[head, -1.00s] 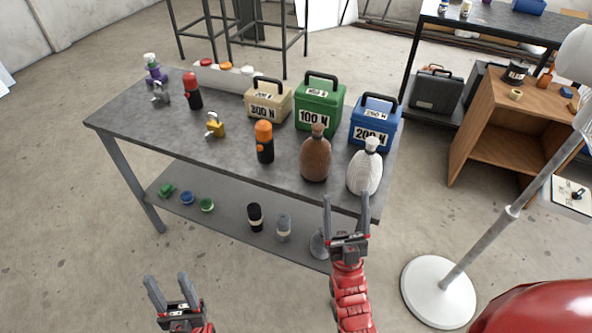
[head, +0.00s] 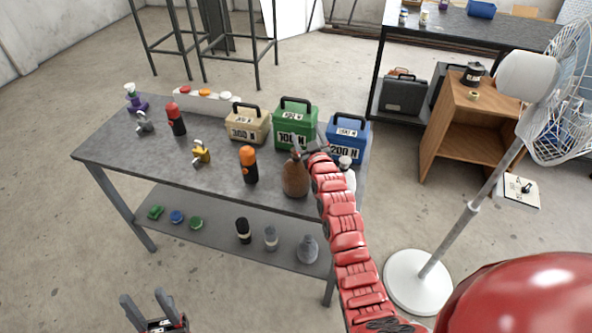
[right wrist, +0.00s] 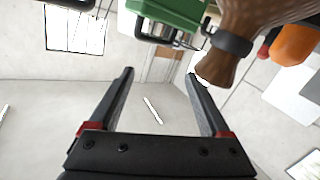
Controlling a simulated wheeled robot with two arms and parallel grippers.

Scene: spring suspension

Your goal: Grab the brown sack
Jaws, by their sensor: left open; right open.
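The brown sack (head: 295,178) stands upright on the grey table near its front right corner. Its narrow tied neck (right wrist: 228,50) shows large in the right wrist view, near the tip of the right-hand finger. My right gripper (right wrist: 160,76) is open, with nothing visible between its fingers. In the head view it is beside the sack's top, largely hidden by my red arm; I cannot tell whether it touches the sack. My left gripper (head: 143,297) is open and empty, low in front of the table.
A white sack (head: 347,163) stands just right, mostly behind my right arm. Green (head: 296,128), blue (head: 349,140) and beige (head: 247,126) weight boxes stand behind. An orange-black bottle (head: 249,165) is to the left. A fan (head: 478,185) stands at the right.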

